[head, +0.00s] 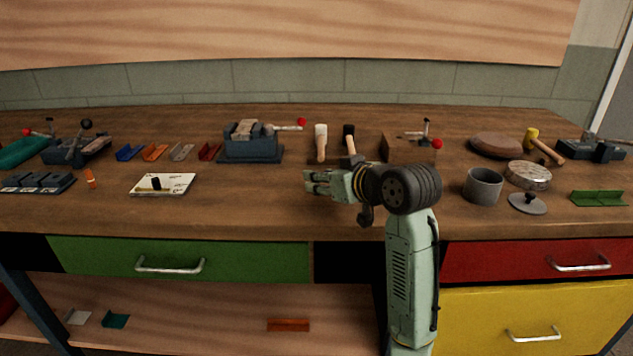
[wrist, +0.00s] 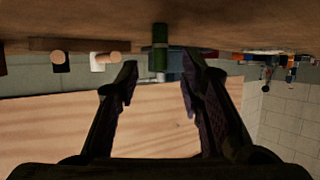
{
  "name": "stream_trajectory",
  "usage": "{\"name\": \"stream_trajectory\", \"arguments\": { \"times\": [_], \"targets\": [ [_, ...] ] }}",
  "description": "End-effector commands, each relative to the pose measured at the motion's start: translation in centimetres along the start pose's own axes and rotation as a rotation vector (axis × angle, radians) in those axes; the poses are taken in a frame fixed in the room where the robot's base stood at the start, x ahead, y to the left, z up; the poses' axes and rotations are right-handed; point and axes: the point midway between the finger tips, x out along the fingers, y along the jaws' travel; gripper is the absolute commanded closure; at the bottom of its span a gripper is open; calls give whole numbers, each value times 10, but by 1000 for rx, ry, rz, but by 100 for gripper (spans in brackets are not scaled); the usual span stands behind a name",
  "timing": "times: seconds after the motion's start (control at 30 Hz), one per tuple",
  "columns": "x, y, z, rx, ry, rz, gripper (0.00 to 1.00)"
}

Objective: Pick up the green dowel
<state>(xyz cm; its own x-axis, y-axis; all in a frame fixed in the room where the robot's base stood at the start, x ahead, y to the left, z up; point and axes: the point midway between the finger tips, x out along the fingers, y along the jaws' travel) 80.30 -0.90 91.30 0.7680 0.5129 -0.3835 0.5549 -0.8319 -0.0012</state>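My gripper (head: 308,182) is held low over the middle of the bench in the head view, pointing left and away. In the wrist view, which is upside down, its two dark fingers (wrist: 160,75) are spread apart with nothing clasped. A green upright cylinder, which looks like the green dowel (wrist: 159,62), stands on the bench between the fingertips in that picture.
Two mallets (head: 321,145) and a blue-grey vise (head: 252,148) lie behind my gripper. The bench top (head: 250,210) is clear left of my gripper.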

Motion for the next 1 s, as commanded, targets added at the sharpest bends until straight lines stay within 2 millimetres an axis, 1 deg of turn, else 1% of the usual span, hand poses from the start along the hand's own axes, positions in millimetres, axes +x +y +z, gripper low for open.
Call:
{"name": "stream_trajectory", "arguments": {
  "times": [0.1,0.33,0.83,0.87,1.0],
  "targets": [
    [8,0,0,-1,1,0,65],
    [8,0,0,-1,1,1,65],
    [8,0,0,-1,1,1,99],
    [8,0,0,-1,1,1,100],
    [8,0,0,-1,1,1,100]
  ]
}}
